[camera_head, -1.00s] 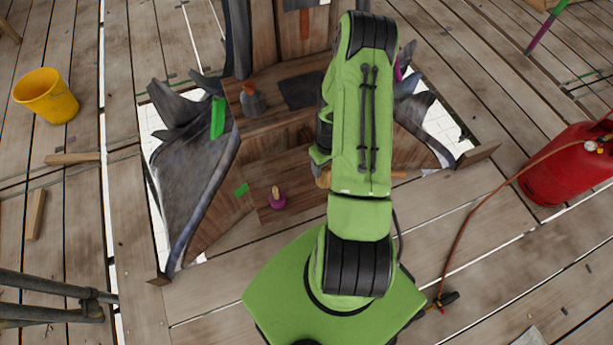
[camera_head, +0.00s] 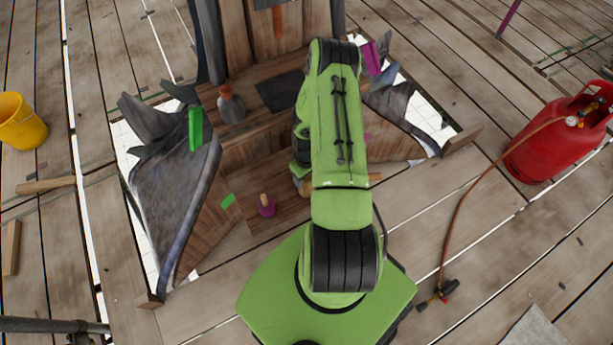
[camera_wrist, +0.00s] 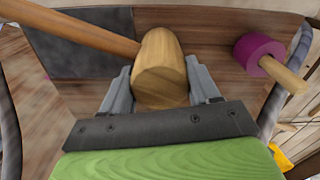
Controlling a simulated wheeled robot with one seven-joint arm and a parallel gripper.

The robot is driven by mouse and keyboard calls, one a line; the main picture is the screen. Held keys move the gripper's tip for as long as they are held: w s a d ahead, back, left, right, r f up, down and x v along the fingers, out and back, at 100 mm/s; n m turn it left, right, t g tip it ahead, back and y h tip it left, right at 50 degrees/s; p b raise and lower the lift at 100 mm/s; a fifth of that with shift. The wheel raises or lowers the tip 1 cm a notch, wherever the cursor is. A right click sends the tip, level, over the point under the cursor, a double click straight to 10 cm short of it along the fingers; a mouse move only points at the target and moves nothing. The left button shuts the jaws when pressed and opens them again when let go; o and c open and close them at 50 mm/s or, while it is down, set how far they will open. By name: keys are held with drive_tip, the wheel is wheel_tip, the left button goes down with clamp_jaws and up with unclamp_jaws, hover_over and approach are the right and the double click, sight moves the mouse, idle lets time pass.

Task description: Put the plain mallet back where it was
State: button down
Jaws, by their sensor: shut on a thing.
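The plain mallet shows in the wrist view, with a pale wooden head (camera_wrist: 160,70) and a long wooden handle (camera_wrist: 75,25) running to the upper left. My gripper (camera_wrist: 163,92) is shut on the mallet's head, one finger on each side of it. In the head view my arm hides the gripper and most of the mallet; a bit of wooden handle (camera_head: 375,177) shows right of the arm. A second mallet with a magenta head (camera_wrist: 259,54) and wooden handle lies apart, to the right in the wrist view; it also stands on the wooden step in the head view (camera_head: 267,207).
A wooden stepped structure (camera_head: 275,135) with torn grey sheeting (camera_head: 175,190) stands ahead. A red gas cylinder (camera_head: 555,145) with a hose is at right, a yellow bucket (camera_head: 20,122) at left.

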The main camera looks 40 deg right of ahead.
drive_tip(key=shift+f, duration=0.15)
drive_tip(key=shift+c, duration=1.3)
unclamp_jaws()
wheel_tip(320, 180, up, 12)
drive_tip(key=p, duration=0.3)
drive_tip(key=shift+r, duration=0.2)
